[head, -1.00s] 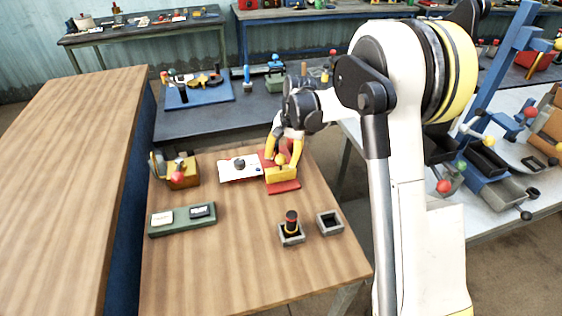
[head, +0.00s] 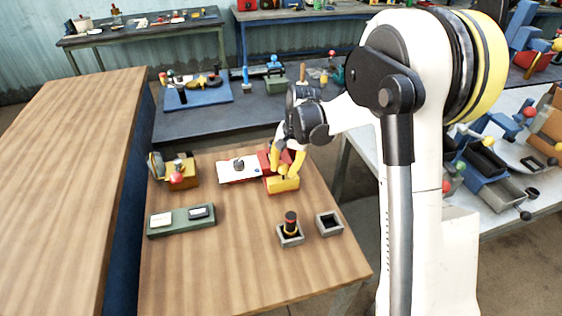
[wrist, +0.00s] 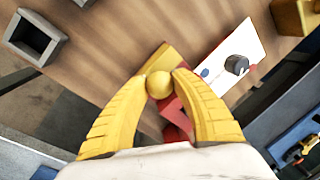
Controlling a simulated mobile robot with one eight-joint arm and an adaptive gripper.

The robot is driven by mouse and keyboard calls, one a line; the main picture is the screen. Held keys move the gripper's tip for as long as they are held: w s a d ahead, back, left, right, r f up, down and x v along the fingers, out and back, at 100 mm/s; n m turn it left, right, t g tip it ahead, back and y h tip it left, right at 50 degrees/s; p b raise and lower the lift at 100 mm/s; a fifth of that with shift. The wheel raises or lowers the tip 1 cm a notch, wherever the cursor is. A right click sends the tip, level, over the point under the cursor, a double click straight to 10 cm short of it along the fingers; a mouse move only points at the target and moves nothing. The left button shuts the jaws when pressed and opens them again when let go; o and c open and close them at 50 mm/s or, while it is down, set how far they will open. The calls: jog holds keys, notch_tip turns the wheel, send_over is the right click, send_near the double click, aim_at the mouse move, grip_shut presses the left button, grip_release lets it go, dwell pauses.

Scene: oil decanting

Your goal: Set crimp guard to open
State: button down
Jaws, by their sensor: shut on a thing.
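The crimp guard (head: 283,185) is a yellow piece on a red fixture (head: 265,161) at the back of the wooden table. In the wrist view, its yellow ball knob (wrist: 159,85) sits between the two yellow fingertips of my gripper (wrist: 160,78). My gripper is shut on that knob. In the head view my gripper (head: 286,172) reaches down onto the guard from behind, and its fingers hide most of the knob. Red parts of the fixture (wrist: 177,115) show below the knob in the wrist view. The guard lies at the front end of the fixture.
A white plate with a dark knob (head: 231,173) adjoins the fixture on its left. A yellow device with a red ball (head: 182,172) stands further left. A green tray (head: 166,231) and two grey square holders (head: 290,241) (head: 329,231) stand nearer. The table's front is clear.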

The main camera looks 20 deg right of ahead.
jog(key=shift+s, duration=0.15)
jog(key=c, duration=1)
grip_release()
jog(key=shift+s, duration=0.1)
notch_tip(320, 180, up, 12)
jog(key=s+d, duration=0.1)
jog(key=d, duration=0.1)
jog(key=shift+f, duration=0.1)
jog(key=shift+s, duration=0.1)
